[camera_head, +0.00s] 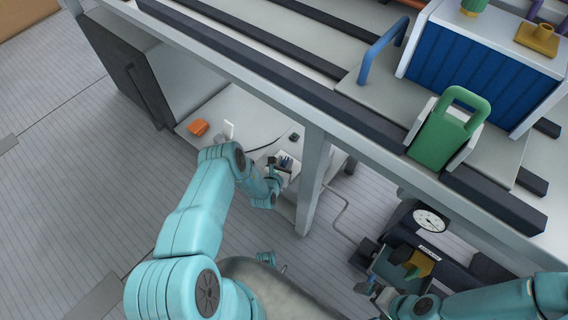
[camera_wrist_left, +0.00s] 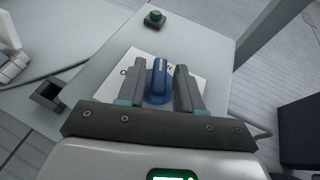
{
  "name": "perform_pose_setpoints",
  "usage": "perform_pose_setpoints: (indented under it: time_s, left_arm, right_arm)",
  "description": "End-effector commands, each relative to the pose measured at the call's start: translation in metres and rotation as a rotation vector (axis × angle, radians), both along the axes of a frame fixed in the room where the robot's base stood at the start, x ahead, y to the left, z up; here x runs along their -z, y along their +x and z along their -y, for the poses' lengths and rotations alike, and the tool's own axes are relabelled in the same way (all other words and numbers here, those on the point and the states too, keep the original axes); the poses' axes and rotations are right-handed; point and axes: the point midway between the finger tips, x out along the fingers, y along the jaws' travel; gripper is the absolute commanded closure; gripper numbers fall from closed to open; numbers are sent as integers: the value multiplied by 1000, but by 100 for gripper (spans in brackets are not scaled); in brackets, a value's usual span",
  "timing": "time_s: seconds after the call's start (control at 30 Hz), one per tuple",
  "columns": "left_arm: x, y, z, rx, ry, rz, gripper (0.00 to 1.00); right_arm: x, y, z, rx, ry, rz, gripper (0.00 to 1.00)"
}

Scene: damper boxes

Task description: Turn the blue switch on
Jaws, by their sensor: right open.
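The blue switch (camera_wrist_left: 159,80) is a round knob with a raised grip, on a white plate (camera_wrist_left: 128,66). Its white mark points up in the left wrist view, and part of the lettering beside it is covered. My left gripper (camera_wrist_left: 160,84) has its two fingers apart, one on each side of the knob; contact is not clear. In the head view my left gripper (camera_head: 283,163) is at the bench below the shelf and hides the switch. My right gripper (camera_head: 374,287) is open at the lower right, near a green tray.
A green-topped button (camera_wrist_left: 155,18) stands beyond the switch. An orange block (camera_head: 198,127) lies on the bench. A grey post (camera_head: 311,180) stands close right of my left gripper. A round dial (camera_head: 430,221) and a yellow piece (camera_head: 420,263) are near my right gripper.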

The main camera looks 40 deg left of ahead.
Motion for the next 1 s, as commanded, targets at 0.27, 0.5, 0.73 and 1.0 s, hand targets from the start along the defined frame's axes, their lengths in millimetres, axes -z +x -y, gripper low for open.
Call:
perform_pose_setpoints:
  time_s: [0.27, 0.5, 0.73, 1.0]
  left_arm:
    - [1, 0, -1, 5, 0, 0, 100]
    - [4, 0, -6, 168, 2, 3, 100]
    - [2, 0, -7, 317, 3, 3, 100]
    - [-1, 0, -6, 343, 2, 2, 100]
  right_arm:
    - [1, 0, 0, 0, 0, 0, 0]
    - [20, 0, 0, 0, 0, 0, 0]
    - [35, 1, 1, 5, -1, 2, 0]
    - [34, 2, 2, 7, -2, 2, 0]
